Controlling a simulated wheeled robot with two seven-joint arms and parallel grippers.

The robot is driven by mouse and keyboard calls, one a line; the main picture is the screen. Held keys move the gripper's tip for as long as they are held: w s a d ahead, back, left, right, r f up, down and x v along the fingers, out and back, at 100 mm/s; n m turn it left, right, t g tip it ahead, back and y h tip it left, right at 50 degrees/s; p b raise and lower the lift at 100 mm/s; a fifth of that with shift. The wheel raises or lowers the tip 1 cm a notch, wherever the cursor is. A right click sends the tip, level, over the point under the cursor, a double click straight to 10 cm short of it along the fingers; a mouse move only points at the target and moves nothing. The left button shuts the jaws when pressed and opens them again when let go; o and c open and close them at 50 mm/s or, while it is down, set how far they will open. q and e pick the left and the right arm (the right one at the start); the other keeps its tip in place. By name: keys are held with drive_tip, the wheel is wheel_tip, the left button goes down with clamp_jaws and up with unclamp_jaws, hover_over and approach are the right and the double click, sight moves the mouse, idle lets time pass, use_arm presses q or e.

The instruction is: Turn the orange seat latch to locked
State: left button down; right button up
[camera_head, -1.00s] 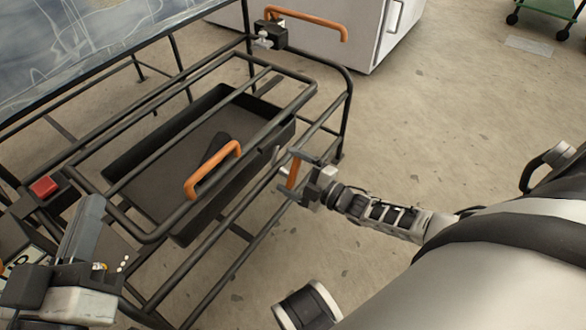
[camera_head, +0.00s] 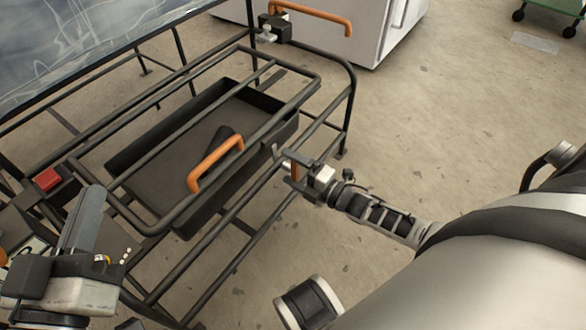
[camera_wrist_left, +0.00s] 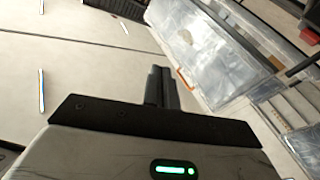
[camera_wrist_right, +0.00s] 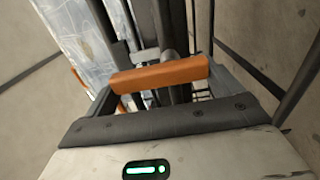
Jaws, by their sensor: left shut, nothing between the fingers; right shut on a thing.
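The orange latch handle held by my right gripper (camera_head: 296,164) is at the right side of the black tubular frame; in the head view only a small orange part (camera_head: 295,174) shows. In the right wrist view the orange bar (camera_wrist_right: 160,76) lies across between the fingers, and the gripper is shut on it. A second orange handle (camera_head: 213,164) stands on the frame's front rail, and a third orange bar (camera_head: 315,16) is at the far corner. My left gripper (camera_head: 88,208) is shut and empty at the lower left; its closed fingers show in the left wrist view (camera_wrist_left: 161,85).
A dark tray (camera_head: 150,160) sits within the black frame. A red block (camera_head: 47,179) is at the left near my left gripper. A white cabinet (camera_head: 385,30) stands behind. The floor to the right is largely clear.

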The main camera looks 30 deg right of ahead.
sight(296, 172)
drive_tip(key=shift+s+f, duration=0.1)
drive_tip(key=o, duration=0.7)
drive_tip(key=shift+s+d, duration=0.1)
drive_tip(key=shift+s, duration=0.1)
drive_tip(key=p+v, duration=0.1)
drive_tip(key=v, duration=0.3)
drive_tip(key=shift+s+d+p, duration=0.1)
drive_tip(key=shift+s+p, duration=0.2)
drive_tip(key=shift+p, duration=0.1)
use_arm(q)
drive_tip(key=f, duration=0.1)
drive_tip(key=s+f+n+g+p, duration=0.1)
drive_tip(key=f+g+y, duration=0.1)
drive_tip(key=shift+s+d+f+p, duration=0.1)
drive_tip(key=shift+s+d+p, duration=0.05)
drive_tip(key=shift+s+p, duration=0.2)
use_arm(e)
drive_tip(key=v, duration=1.1)
